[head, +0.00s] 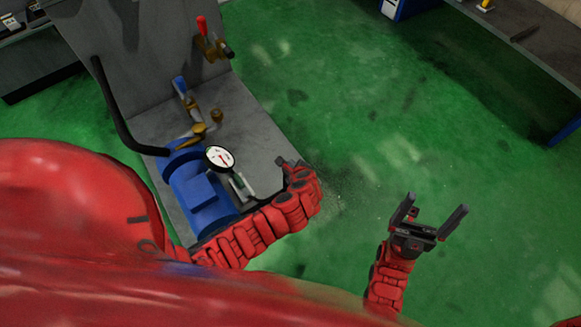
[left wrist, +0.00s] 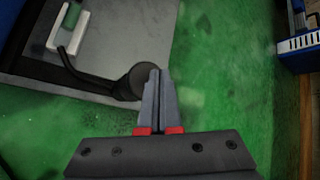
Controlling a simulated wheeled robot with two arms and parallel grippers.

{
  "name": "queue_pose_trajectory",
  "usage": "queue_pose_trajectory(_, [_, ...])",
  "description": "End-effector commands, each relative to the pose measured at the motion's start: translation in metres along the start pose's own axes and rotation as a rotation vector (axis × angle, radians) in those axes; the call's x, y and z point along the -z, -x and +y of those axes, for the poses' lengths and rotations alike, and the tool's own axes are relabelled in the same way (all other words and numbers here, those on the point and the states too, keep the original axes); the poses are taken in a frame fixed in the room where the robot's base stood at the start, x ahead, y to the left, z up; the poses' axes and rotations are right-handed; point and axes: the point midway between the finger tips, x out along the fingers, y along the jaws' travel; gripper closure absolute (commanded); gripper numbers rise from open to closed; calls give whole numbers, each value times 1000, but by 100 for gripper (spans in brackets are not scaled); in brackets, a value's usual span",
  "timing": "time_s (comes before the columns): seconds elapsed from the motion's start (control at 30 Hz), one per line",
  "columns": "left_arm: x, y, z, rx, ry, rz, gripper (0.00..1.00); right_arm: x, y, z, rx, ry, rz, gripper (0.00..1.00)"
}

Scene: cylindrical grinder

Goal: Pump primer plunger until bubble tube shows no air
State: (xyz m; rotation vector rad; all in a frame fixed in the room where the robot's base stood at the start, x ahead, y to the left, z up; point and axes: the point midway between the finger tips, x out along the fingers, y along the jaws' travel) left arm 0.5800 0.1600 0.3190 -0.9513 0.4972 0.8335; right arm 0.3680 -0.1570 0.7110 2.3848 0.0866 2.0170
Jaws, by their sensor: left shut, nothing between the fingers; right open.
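A blue pump body (head: 200,190) lies on a grey metal plate, with a white-faced round gauge (head: 220,157) above it. A small green tube in a pale frame (head: 239,184), apparently the bubble tube, stands beside the gauge. It also shows in the left wrist view (left wrist: 72,20); air inside is too small to tell. A dark round knob (left wrist: 132,82), possibly the primer plunger, ends a black curved rod. My left gripper (head: 282,162) is shut and empty, its fingertips (left wrist: 158,74) overlapping the knob's right edge; contact is unclear. My right gripper (head: 436,212) is open and empty over the floor.
Brass valves with a blue-handled lever (head: 180,86) and a red-handled lever (head: 202,27) stand farther back on the plate. A black hose (head: 112,110) arches at left. A workbench (head: 540,50) is at upper right. Green floor (head: 360,130) is open between.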

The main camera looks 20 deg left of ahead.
Motion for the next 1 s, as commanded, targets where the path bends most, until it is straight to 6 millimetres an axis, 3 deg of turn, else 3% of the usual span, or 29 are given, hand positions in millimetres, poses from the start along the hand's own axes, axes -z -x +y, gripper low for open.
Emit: queue_pose_trajectory(1.0, [5, -6, 5, 0, 0, 0, 100, 0, 3, 0, 0, 0, 0, 6])
